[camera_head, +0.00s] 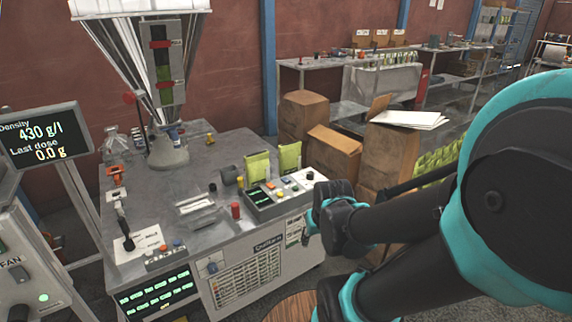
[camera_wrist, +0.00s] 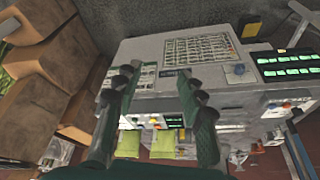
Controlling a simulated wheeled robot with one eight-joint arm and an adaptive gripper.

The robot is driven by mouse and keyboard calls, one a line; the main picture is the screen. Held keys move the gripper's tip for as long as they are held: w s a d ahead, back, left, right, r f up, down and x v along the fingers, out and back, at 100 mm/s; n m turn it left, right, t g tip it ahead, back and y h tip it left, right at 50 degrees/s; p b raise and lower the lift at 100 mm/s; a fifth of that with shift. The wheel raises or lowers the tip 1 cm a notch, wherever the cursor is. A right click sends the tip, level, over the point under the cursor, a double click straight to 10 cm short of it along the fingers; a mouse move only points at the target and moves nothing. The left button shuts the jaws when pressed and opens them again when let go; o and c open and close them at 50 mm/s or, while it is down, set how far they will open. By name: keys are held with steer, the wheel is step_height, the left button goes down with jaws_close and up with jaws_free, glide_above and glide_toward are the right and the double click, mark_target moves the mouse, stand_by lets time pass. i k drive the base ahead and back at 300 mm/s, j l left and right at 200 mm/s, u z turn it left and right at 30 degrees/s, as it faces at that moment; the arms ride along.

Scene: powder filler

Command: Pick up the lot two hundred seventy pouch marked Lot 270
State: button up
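Two yellow-green pouches stand side by side on the grey machine top: a left pouch (camera_head: 257,167) and a right pouch (camera_head: 290,157). Their lot markings are too small to read. Both also show in the wrist view, one pouch (camera_wrist: 164,146) between my fingers and the other pouch (camera_wrist: 127,143) partly behind the left finger. My gripper (camera_wrist: 156,85) is open and empty, its two dark fingers spread apart. In the head view my gripper (camera_head: 322,208) is off the machine's right front corner, to the right of and nearer than the pouches, touching neither.
A button box (camera_head: 277,198) stands just in front of the pouches, with a red cylinder (camera_head: 236,210) to its left. A funnel hopper (camera_head: 150,60) rises at the back left. Cardboard boxes (camera_head: 334,152) stand right of the machine. More green pouches (camera_head: 437,158) lie further right.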

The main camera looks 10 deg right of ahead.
mark_target(256, 166)
steer(key=i+l+u, duration=0.2)
steer(key=i, duration=0.35)
steer(key=i+l+u, duration=0.2)
steer(key=i+l, duration=0.2)
steer(key=i, duration=0.15)
